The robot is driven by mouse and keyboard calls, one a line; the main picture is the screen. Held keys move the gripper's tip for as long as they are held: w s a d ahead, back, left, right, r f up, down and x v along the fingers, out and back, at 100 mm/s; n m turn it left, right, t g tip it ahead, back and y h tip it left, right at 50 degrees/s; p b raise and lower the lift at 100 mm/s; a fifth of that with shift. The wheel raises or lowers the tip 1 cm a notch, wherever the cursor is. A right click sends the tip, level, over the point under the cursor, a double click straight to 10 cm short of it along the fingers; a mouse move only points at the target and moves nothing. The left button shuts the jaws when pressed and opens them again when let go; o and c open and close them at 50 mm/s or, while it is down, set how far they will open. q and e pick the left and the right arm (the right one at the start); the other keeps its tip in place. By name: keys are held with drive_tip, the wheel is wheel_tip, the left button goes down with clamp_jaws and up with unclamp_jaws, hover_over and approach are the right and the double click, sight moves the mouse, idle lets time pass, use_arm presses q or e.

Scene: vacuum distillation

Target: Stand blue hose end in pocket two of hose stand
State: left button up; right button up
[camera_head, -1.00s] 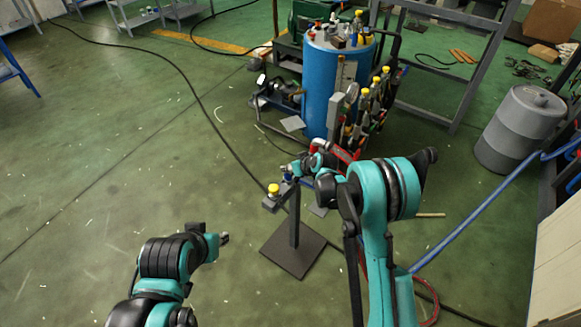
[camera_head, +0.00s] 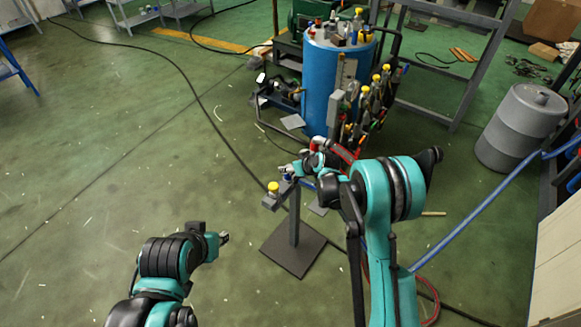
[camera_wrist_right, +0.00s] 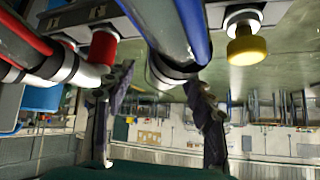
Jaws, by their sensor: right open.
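The hose stand (camera_head: 294,226) is a grey post on a square plate with a bar on top. A yellow-capped fitting (camera_head: 273,187) sits at the bar's near-left end and also shows in the right wrist view (camera_wrist_right: 247,46). My right gripper (camera_head: 286,171) is at the bar. In the wrist view its open fingers (camera_wrist_right: 158,112) lie either side of a pale collar on the blue hose end (camera_wrist_right: 172,68), without clear contact. The hose end is upright beside the bar; its seat in a pocket cannot be made out. My left gripper (camera_head: 224,238) is away from the stand, its opening unclear.
A red hose with red fitting (camera_wrist_right: 103,46) is close beside the blue one. A blue tank (camera_head: 322,90) with yellow-topped valves (camera_head: 376,78) stands behind the stand. A grey drum (camera_head: 520,125) is at right.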

drive_tip(key=v, duration=1)
drive_tip(key=shift+s+r, duration=0.3)
drive_tip(key=shift+d, duration=0.1)
drive_tip(key=s+d+r+m+h, duration=0.1)
drive_tip(key=s+d+r, duration=0.2)
drive_tip(key=s+r, duration=0.4)
drive_tip(key=s+d+r+m+h, duration=0.2)
drive_tip(key=s+d+r, duration=0.2)
drive_tip(key=s, duration=0.5)
drive_tip(key=s+d+m+h, duration=0.1)
drive_tip(key=s+d, duration=0.1)
drive_tip(key=s, duration=0.6)
drive_tip(key=s+d+m+h, duration=0.1)
drive_tip(key=s+d, duration=0.2)
drive_tip(key=s, duration=0.5)
drive_tip(key=shift+d+f+m, duration=0.15)
drive_tip(key=shift+f+m, duration=0.05)
drive_tip(key=shift+m, duration=0.1)
drive_tip(key=shift+g, duration=0.3)
